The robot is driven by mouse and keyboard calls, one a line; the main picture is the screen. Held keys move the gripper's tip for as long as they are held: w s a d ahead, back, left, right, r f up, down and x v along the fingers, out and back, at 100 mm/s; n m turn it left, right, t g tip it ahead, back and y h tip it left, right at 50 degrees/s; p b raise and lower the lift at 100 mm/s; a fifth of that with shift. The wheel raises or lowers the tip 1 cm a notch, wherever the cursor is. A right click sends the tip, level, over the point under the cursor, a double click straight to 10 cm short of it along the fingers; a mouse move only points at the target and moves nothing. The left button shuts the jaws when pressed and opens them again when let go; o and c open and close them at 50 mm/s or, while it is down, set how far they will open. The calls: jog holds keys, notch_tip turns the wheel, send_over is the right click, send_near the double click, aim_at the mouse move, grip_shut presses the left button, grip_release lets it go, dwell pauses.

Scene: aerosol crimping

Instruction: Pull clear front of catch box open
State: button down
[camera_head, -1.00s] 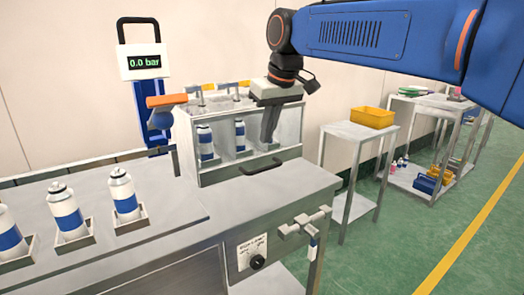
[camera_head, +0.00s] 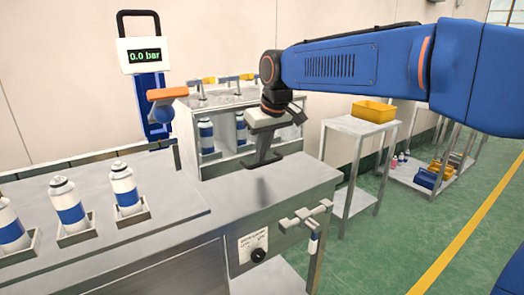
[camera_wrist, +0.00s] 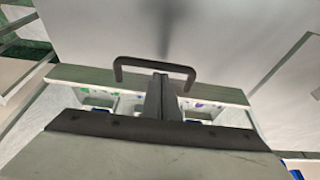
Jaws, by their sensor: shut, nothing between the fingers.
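The catch box (camera_head: 213,167) is a grey metal cabinet on the bench, with white and blue cans showing behind its clear front (camera_head: 223,140). A black U-shaped handle (camera_wrist: 150,62) sticks out from the front's edge in the wrist view. In the head view the gripper covers most or all of the handle. My gripper (camera_head: 262,163) is shut and empty, pointing down just in front of the box's lower edge. In the wrist view its fingertips (camera_wrist: 161,78) lie within the handle's outline. I cannot tell whether they touch it. The clear front looks closed.
White and blue cans (camera_head: 70,207) stand in holders on the bench to the left. A gauge (camera_head: 145,58) reads 0.0 bar. A valve (camera_head: 305,216) and a knob (camera_head: 258,255) are on the bench front. A side table with a yellow bin (camera_head: 373,111) stands at right.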

jog(key=shift+s, duration=0.1)
jog(key=s+d, duration=1)
jog(key=s, duration=0.5)
jog(key=shift+d, duration=0.15)
dwell(0.4)
